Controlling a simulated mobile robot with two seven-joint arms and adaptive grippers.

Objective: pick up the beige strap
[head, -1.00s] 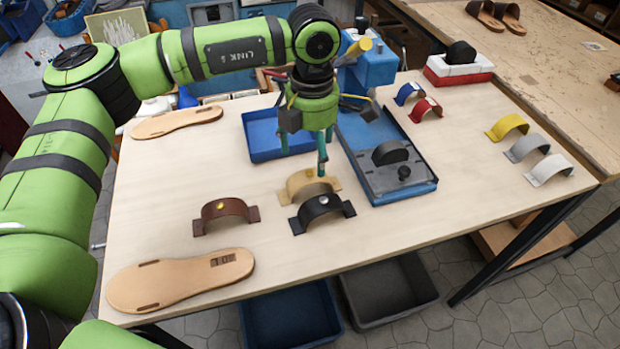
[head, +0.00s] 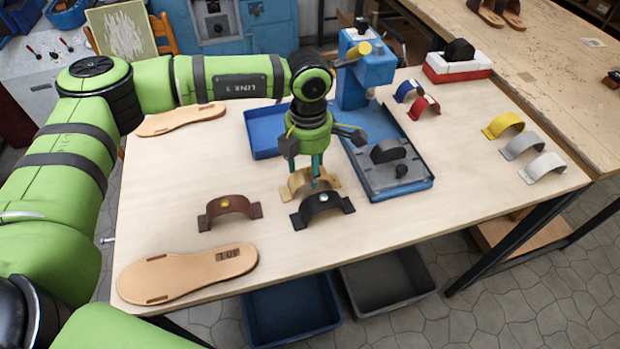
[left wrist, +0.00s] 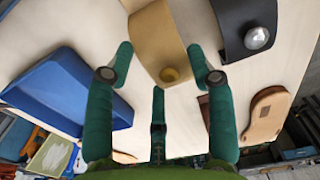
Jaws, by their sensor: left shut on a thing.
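The beige strap (head: 297,183) is an arched piece with a round stud, standing on the light wooden table behind the black strap (head: 323,204). My left gripper (head: 317,180) points down at it and is shut on it, with teal fingers at the arch. The fingers hide part of the strap in the head view. In the left wrist view the beige strap (left wrist: 157,35) and its stud lie between the fingers (left wrist: 162,66), and the black strap (left wrist: 246,22) is close by. I cannot see clear space beneath the strap. My right gripper is not in view.
A brown strap (head: 229,208) and a sandal sole (head: 188,273) lie to the left. A blue tray (head: 265,143) and a blue-grey fixture (head: 400,183) stand behind and to the right. Yellow (head: 503,124), grey and white straps line the right edge. The front middle is clear.

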